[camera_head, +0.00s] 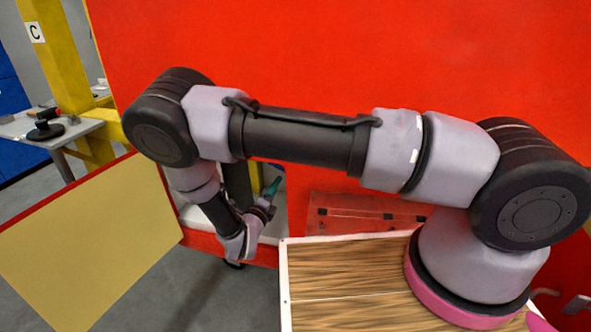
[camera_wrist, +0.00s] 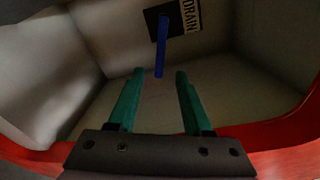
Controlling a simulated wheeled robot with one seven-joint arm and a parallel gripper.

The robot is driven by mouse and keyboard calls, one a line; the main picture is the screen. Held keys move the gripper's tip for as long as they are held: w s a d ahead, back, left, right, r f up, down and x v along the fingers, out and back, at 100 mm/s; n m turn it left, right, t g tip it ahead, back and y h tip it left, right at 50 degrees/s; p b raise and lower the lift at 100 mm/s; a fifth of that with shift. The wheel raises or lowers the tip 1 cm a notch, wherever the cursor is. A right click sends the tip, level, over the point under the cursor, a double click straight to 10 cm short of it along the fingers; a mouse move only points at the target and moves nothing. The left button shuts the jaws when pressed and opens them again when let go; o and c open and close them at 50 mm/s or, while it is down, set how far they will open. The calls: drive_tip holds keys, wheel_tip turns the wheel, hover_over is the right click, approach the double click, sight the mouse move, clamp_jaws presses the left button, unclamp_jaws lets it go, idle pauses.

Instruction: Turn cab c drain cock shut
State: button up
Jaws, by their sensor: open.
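In the wrist view, the drain cock shows as a blue lever handle (camera_wrist: 160,48) hanging down from a dark square plate (camera_wrist: 172,20). A label reading DRAIN (camera_wrist: 190,16) is beside it on the right. My gripper (camera_wrist: 158,75) has two green fingers spread apart, with nothing between them. The lever's lower end appears just above and between the fingertips in the picture; I cannot tell the depth gap. In the head view, my gripper (camera_head: 273,188) reaches into an opening in the red cab; the drain cock is hidden there.
The opening has pale inner walls and a red rim (camera_wrist: 270,132) close around my gripper. A yellow panel with a red edge (camera_head: 90,240) stands open at left. A yellow post with a C sign (camera_head: 58,60) and a grey bench (camera_head: 35,130) are behind it.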

drive_tip(key=x, duration=1)
drive_tip(key=shift+r, duration=0.1)
clamp_jaws()
idle(1.1)
